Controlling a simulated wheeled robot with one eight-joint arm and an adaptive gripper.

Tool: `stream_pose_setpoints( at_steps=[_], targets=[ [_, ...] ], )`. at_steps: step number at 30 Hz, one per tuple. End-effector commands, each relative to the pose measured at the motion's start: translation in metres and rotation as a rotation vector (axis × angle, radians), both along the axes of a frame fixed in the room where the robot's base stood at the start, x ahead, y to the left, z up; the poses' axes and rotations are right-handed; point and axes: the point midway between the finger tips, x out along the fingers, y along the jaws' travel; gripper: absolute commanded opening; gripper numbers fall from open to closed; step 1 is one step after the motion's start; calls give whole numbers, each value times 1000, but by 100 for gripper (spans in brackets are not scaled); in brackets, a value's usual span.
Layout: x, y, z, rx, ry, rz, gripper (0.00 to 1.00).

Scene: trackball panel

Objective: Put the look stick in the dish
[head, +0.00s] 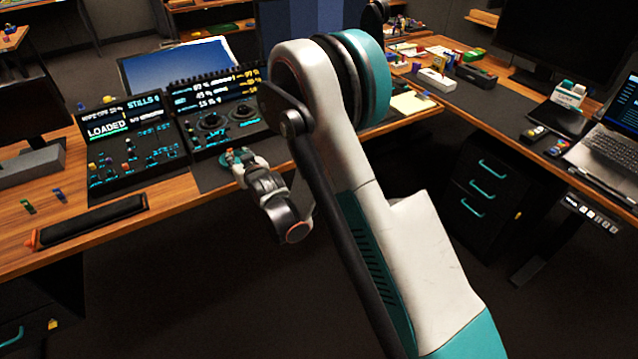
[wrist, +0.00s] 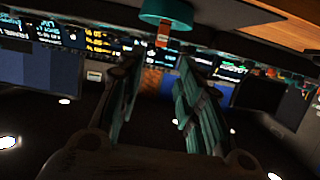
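A small teal dish (head: 229,160) sits at the front edge of the desk, just beyond my gripper; it also shows at the top of the upside-down wrist view (wrist: 178,10). A small orange-and-pale stick (wrist: 162,36) stands upright at the dish in the wrist view; its label cannot be read, and whether it rests inside cannot be told. My gripper (head: 243,163) is close in front of the dish. In the wrist view its two teal-lined fingers (wrist: 159,68) are apart, with nothing between them. No stick can be surely told as the look stick.
A lit console (head: 215,122) with trackballs and a panel reading LOADED (head: 125,145) stand behind the dish. A green stick (head: 28,206) and a blue stick (head: 58,195) stand on the left desk near a dark bar (head: 90,222). A laptop (head: 605,140) is at right.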

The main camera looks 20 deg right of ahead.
Motion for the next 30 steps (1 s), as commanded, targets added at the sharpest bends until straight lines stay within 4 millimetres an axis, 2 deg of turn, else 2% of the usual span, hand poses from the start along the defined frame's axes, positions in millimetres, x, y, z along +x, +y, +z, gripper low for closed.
stream_pose_setpoints(
  at_steps=[5,8,14,21,26,30],
  targets=[
    [-5,-13,24,-8,27,-15,33],
    [-13,-28,50,-17,61,-30,33],
    [-44,-64,104,-36,140,-68,33],
    [-100,-106,155,-56,237,-110,33],
    [-146,-132,180,-65,302,-138,33],
    [-190,-153,195,-73,359,-160,33]
  ],
)
